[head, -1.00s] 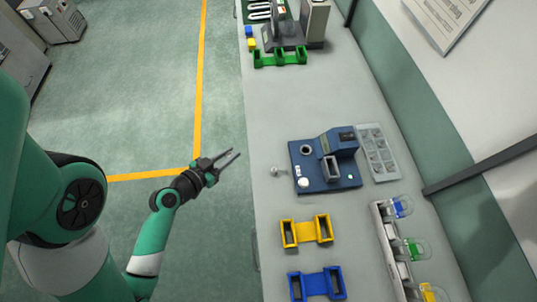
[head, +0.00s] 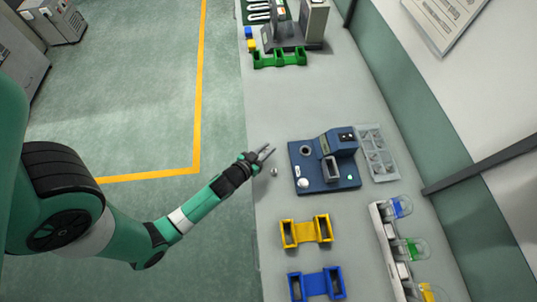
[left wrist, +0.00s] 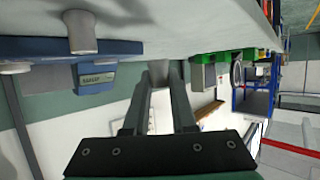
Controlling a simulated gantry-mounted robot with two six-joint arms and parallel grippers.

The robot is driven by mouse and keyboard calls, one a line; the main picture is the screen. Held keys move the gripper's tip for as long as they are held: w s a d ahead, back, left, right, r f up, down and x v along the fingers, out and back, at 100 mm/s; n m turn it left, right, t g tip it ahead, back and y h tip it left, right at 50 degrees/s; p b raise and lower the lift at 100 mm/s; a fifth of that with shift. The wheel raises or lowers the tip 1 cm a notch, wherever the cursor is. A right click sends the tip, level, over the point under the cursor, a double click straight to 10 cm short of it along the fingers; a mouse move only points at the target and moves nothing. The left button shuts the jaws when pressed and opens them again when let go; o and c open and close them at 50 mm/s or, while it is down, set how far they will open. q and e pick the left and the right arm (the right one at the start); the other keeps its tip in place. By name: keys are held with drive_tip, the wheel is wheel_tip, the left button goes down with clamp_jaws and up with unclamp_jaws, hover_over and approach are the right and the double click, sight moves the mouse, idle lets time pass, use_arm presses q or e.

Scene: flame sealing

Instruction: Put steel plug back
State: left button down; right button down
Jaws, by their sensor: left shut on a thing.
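A small silver plug-like piece (head: 274,171) stands on the table near its left edge. A grey cylinder with a dark patch at its base (left wrist: 80,32), likely the same piece, is at the upper left of the left wrist view. My left gripper (head: 267,152) is at the table edge, just beyond that piece and apart from it. In the left wrist view its fingers (left wrist: 158,85) are shut on a small grey piece (left wrist: 158,73), which I cannot identify. The blue station (head: 312,182) with a round dark opening is to the right. My right gripper is not in view.
Yellow (head: 306,232) and blue (head: 318,284) holders are in front of the station. A grey tray (head: 378,153) lies right of it. A green holder (head: 280,58) is farther back. The tabletop between the station and green holder is clear.

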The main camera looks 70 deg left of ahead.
use_arm(q)
drive_tip(key=f+b, duration=0.1)
drive_tip(key=w+f+b, duration=0.1)
drive_tip(key=f, duration=0.1)
drive_tip(key=shift+a+f, duration=0.1)
drive_tip(key=shift+f, duration=0.15)
drive_tip(key=shift+s+f, duration=0.1)
drive_tip(key=shift+f, duration=0.05)
drive_tip(key=shift+b, duration=0.3)
drive_tip(key=shift+f, duration=0.2)
drive_tip(key=c, duration=0.7)
unclamp_jaws()
drive_tip(key=shift+r, duration=0.15)
